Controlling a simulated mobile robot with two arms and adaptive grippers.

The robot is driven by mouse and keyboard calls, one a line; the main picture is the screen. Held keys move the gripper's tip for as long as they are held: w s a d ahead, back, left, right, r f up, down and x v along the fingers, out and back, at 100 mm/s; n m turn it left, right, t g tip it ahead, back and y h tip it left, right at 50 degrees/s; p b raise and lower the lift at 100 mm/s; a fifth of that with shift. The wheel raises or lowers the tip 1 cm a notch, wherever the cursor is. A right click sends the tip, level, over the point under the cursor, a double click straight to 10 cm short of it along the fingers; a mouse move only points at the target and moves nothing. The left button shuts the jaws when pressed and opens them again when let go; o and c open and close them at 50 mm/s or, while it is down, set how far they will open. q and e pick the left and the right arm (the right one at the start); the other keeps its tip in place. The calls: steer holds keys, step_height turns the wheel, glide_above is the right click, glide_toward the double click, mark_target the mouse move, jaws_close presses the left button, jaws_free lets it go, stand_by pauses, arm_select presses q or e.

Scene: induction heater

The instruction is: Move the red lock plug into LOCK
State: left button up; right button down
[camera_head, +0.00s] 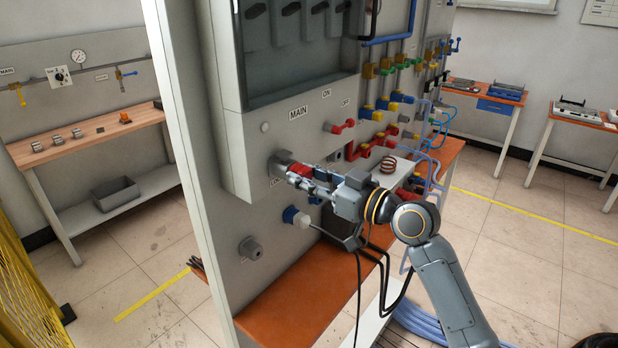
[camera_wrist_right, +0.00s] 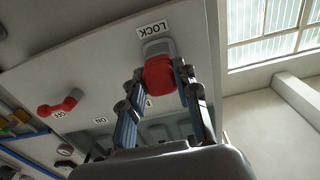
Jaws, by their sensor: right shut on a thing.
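The red lock plug (camera_head: 299,169) is between the fingers of my right gripper (camera_head: 305,178), against the panel's lower front. The plug also shows in the right wrist view (camera_wrist_right: 159,74), with a finger on each side. The grey LOCK socket (camera_wrist_right: 157,48) is directly in line with the plug, and the two appear to touch. The LOCK label (camera_wrist_right: 153,30) is beside the socket. The socket also shows in the head view (camera_head: 280,161). How deep the plug sits cannot be told. My left gripper is not in view.
A red switch handle (camera_head: 343,126) sits up and right of the plug. A blue and white connector (camera_head: 295,216) and a grey knob (camera_head: 250,248) are below. An orange ledge (camera_head: 285,300) runs below.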

steer(key=c, duration=0.9)
jaws_free()
